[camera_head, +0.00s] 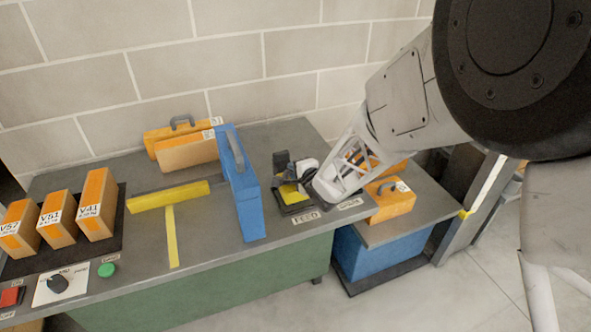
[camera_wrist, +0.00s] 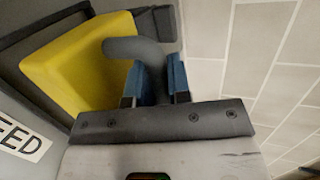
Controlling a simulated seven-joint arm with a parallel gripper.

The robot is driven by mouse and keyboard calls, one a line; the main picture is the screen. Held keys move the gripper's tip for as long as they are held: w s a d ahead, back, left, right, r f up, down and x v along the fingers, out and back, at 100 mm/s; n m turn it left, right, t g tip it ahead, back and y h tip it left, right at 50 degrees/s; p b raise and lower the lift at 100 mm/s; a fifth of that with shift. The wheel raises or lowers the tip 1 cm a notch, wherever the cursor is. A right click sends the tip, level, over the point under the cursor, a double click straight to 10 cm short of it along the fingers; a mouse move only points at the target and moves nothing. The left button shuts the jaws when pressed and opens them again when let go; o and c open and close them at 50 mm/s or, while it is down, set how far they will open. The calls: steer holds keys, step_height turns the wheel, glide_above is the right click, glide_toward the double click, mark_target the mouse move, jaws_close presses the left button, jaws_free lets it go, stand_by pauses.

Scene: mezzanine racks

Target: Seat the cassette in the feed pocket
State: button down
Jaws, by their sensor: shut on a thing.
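The yellow cassette (camera_wrist: 70,65) sits at a dark surround in the wrist view, with a grey curved handle (camera_wrist: 128,48) over it. My gripper (camera_wrist: 154,82) is shut on this handle between its blue-padded fingers. In the head view, my gripper (camera_head: 303,178) is low over the bench at the feed pocket (camera_head: 298,209), behind the FEED label. Some yellow (camera_head: 289,194) shows there beside the dark pocket parts. My wrist hides part of the pocket, and I cannot tell how deep the cassette sits.
A tall blue case (camera_head: 243,190) stands left of the pocket. Orange boxes stand at the back (camera_head: 186,152), at the left on a dark mat (camera_head: 97,205), and on the lower right shelf (camera_head: 390,203). A yellow T-shaped piece (camera_head: 168,197) and a control panel (camera_head: 60,284) are at left.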

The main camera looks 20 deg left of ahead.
steer(key=shift+f, duration=1.5)
stand_by(0.4)
stand_by(0.4)
steer(key=c, duration=1)
jaws_free()
steer(key=shift+s+d, duration=0.1)
steer(key=shift+d, duration=0.05)
steer(key=shift+v, duration=3.75)
steer(key=shift+r, duration=0.1)
